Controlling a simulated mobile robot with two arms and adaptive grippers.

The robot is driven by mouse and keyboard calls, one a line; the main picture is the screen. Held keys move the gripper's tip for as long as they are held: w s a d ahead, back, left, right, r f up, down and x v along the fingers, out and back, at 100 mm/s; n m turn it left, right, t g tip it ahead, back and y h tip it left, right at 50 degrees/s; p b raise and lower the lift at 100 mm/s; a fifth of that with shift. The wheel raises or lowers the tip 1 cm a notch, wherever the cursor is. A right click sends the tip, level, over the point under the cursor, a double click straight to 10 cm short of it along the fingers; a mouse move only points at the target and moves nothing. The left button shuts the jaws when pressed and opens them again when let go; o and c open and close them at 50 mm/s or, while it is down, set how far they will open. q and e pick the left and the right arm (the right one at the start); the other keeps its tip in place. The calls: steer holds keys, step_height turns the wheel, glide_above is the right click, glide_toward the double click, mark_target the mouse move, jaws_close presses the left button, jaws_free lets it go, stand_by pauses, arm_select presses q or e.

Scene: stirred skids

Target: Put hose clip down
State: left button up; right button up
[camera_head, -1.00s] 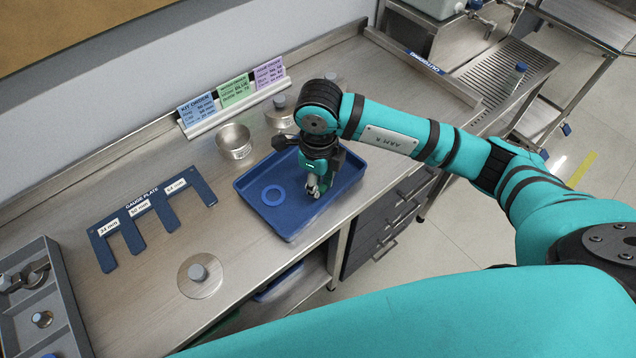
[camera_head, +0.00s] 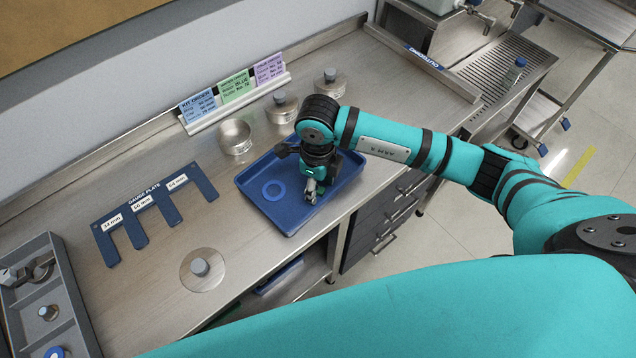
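My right gripper (camera_head: 311,194) points down into the blue tray (camera_head: 289,229), over its right half, with its fingertips close to the tray floor. Small grey metal-looking parts show at the fingertips. I cannot tell whether a hose clip is between them or whether the fingers are shut. A metal clip-like piece (camera_head: 40,270) lies in the grey compartment box (camera_head: 58,262) at the far left. My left gripper is not in view.
A blue gauge plate (camera_head: 130,215) lies on the steel bench left of the tray. A clear disc with a grey knob (camera_head: 200,267) is in front. An open metal cup (camera_head: 235,136), lidded tins (camera_head: 281,107) and order cards (camera_head: 236,88) stand behind.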

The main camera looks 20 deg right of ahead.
mark_target(317, 189)
steer(key=shift+r, duration=0.4)
step_height(317, 189, up, 12)
steer(key=b, duration=0.2)
steer(key=shift+f+b, duration=0.2)
steer(key=shift+b, duration=0.15)
steer(key=shift+a, duration=0.1)
stand_by(1.1)
